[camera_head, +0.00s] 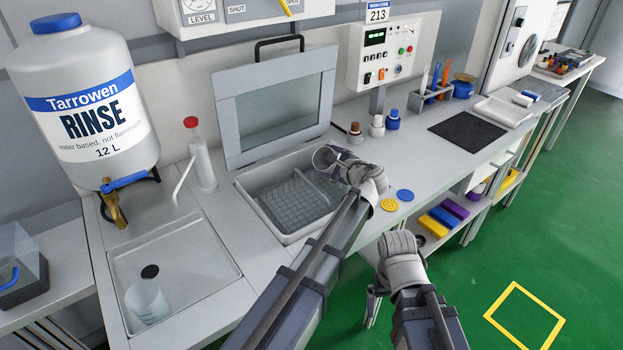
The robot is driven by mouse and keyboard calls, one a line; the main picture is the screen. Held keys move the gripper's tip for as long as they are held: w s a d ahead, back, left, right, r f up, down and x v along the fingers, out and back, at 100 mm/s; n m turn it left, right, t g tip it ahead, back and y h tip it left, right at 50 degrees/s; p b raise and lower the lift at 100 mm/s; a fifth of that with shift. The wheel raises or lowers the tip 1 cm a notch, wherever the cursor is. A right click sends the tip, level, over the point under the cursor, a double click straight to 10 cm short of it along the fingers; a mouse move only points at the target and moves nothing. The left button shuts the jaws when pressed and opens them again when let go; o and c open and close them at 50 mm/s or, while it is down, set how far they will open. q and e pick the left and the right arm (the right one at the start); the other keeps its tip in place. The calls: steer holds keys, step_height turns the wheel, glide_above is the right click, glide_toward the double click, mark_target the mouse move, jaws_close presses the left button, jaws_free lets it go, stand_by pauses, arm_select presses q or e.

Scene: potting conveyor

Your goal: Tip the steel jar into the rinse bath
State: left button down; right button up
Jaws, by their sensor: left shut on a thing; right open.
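The steel jar (325,157) is held by my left gripper (342,166) over the back right part of the rinse bath. The jar looks tipped onto its side, its open mouth facing left. Its contents cannot be made out. The rinse bath (243,187) is an open grey basin with a wire basket (285,205) in it, and its framed glass lid (275,105) stands raised behind. My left arm covers the bath's right side. My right gripper (374,308) is open and empty, pointing down in front of the bench edge.
A large rinse jug (88,125) with a tap stands left, above a sink (180,262) holding a clear beaker (147,300). A red-topped bottle (203,165) stands left of the bath. Small bottles (377,126) and a black mat (480,132) are to the right.

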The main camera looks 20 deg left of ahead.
mark_target(322, 152)
arm_select(q)
steer(key=shift+r+n+t, duration=0.5)
steer(key=shift+r+n, duration=0.1)
steer(key=shift+n, duration=0.1)
stand_by(0.6)
steer(key=shift+r+n+t, duration=0.6)
steer(key=shift+n, duration=0.3)
stand_by(0.9)
steer(key=shift+s+a+r+n+t, duration=0.4)
steer(key=shift+s+r+n, duration=0.05)
steer(key=shift+s+n, duration=0.25)
stand_by(0.5)
steer(key=shift+s+a+r+n+t+b, duration=0.2)
steer(key=shift+r+n+t+b, duration=0.2)
steer(key=shift+n, duration=0.35)
steer(key=shift+s+a+r+n+t+b, duration=0.1)
steer(key=shift+s+r+n+t+b, duration=0.2)
steer(key=shift+n, duration=0.45)
stand_by(1.0)
steer(key=shift+w+d+m, duration=0.15)
steer(key=shift+w+m, duration=0.15)
steer(key=shift+m, duration=0.1)
steer(key=shift+w+d+f+m+g+p, duration=0.1)
steer(key=shift+w+f+m+g+p, duration=0.15)
steer(key=shift+m+g+p, duration=0.3)
steer(key=shift+f+m, duration=0.35)
